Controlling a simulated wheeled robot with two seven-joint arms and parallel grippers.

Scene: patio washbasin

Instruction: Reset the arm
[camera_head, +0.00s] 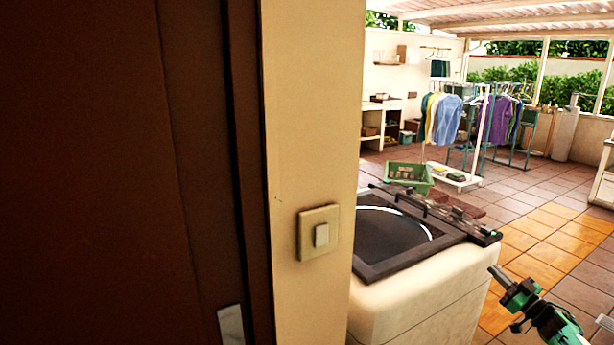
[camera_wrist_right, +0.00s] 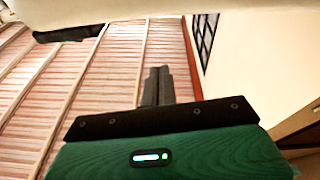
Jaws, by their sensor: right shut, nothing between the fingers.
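My right gripper (camera_head: 497,274) is at the lower right of the head view, in front of the washing machine's right corner. It is green and black, shut and empty, pointing up and to the left. In the right wrist view my gripper's fingers (camera_wrist_right: 157,86) are together, with nothing between them. Behind them are a slatted roof and a pale wall. My left gripper is not in view.
A dark door and a cream wall with a switch (camera_head: 321,236) fill the left side. A white washing machine (camera_head: 420,300) stands close ahead. Beyond it are a green basket (camera_head: 408,177) and clothes racks (camera_head: 490,115). Tiled floor on the right is open.

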